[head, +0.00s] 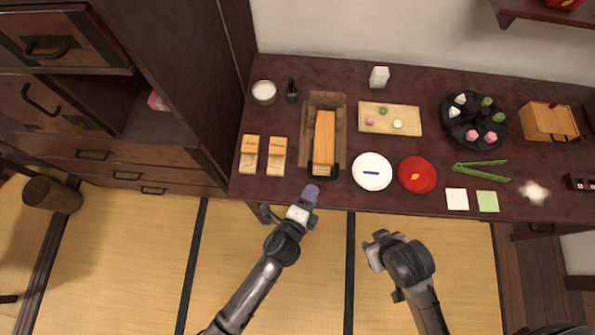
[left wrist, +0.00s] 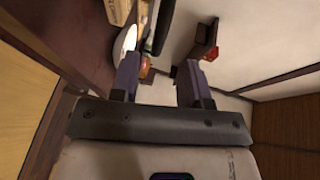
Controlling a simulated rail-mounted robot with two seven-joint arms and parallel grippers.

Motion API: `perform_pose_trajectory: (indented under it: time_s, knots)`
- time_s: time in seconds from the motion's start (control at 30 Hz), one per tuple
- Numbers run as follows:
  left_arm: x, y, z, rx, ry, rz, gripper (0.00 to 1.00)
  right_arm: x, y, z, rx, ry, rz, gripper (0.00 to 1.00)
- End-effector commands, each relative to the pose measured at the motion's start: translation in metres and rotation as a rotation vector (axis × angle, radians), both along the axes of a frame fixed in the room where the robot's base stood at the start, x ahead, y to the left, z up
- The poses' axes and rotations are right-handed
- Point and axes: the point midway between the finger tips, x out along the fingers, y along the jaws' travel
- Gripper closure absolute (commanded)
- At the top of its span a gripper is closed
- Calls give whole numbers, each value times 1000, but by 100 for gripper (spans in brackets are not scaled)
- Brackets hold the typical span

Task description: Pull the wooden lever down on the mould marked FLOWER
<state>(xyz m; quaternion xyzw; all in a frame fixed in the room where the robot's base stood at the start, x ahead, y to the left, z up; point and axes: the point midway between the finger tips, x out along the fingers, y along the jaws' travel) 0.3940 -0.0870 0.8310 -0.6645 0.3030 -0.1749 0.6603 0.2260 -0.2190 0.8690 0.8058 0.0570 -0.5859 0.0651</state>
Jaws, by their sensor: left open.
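Two small wooden moulds stand side by side at the left of the dark table, a left one (head: 250,154) and a right one (head: 277,155). Each has an orange-brown upper part and a paler lower part with small dark marks; I cannot read which says FLOWER. My left gripper (head: 311,193) is at the table's front edge, to the right of and nearer than both moulds, touching neither. In the left wrist view its jaws (left wrist: 159,78) are apart with nothing held between them. My right gripper (head: 375,248) is in front of the table, its jaws unclear.
A white plate (head: 372,183) and red plate (head: 417,187) are further right. A white bowl (head: 264,91) and dark bottle (head: 291,94) stand behind. A dark cabinet (head: 170,60) borders the left.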

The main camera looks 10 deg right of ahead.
Motion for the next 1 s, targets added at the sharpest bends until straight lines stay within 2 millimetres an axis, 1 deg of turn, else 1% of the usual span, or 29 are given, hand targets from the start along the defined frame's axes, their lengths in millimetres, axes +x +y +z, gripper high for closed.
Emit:
perform_pose_trajectory:
  time_s: [0.03, 0.2, 0.43, 0.67, 1.0]
  knots:
    - [-9, 7, 3, 1, 2, 0, 58, 0, 0, 3, -1, 0, 1, 57]
    - [-34, 28, 8, 1, 2, 0, 58, 0, 0, 6, -1, 0, 1, 57]
    - [-57, 48, 13, 1, 2, 1, 58, 0, 0, 9, 1, 0, -1, 57]
    - [-67, 56, 15, -1, 1, 0, 58, 0, 2, 9, 7, 1, -4, 57]
    - [-68, 57, 15, 0, 0, 0, 58, 0, 3, 9, 9, 1, -6, 57]
